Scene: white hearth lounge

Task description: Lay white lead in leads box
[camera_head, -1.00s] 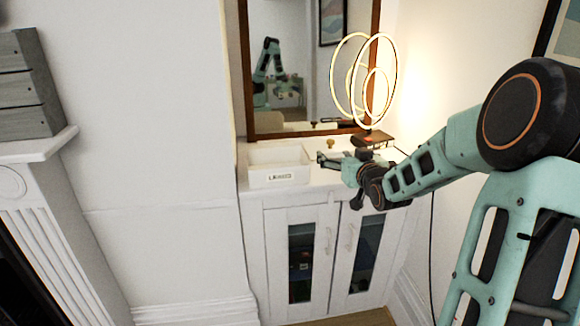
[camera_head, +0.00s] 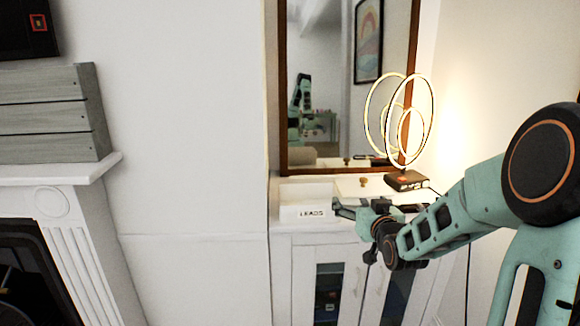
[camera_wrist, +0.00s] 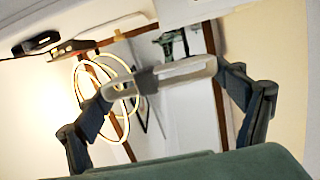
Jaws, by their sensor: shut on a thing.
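The leads box (camera_head: 305,212) is a white open box with "LEADS" on its front, standing on the left of the white cabinet top. My gripper (camera_head: 338,206) is at the box's right front corner in the head view; I cannot tell whether they touch. The box's inside is mostly hidden.
A ring lamp (camera_head: 407,181) with a dark base stands at the back right of the cabinet top (camera_head: 340,189). A small brown knob-like thing (camera_head: 363,182) is near the mirror (camera_head: 340,90). A mantel (camera_head: 60,172) with grey planks is at far left.

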